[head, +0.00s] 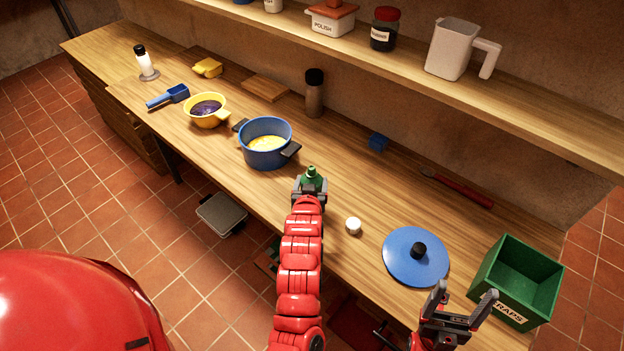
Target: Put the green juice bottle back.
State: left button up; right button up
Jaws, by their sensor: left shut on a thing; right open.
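The green bottle (311,174) stands out between the fingers of my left gripper (310,187), near the front edge of the counter. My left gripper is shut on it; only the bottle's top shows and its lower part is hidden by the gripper. I cannot tell whether its base touches the counter. My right gripper (462,300) is open and empty, fingers pointing up in the picture, between the blue lid and the green crate.
A blue pot (251,156) with yellow contents is left of the bottle. A small white cap-like thing (353,226), a blue lid (401,264) and a green scraps crate (552,284) are to the right. A shelf (545,98) runs above.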

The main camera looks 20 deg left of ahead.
pick_arm(q)
jog(key=w, duration=0.2)
jog(key=shift+w+a+f, duration=0.15)
jog(key=shift+w+a, duration=0.2)
jog(key=shift+w, duration=0.05)
jog(key=f, duration=0.1)
jog(key=f+p, duration=0.2)
jog(key=shift+w+a, duration=0.15)
jog(key=shift+w, duration=0.1)
jog(key=shift+f, duration=0.25)
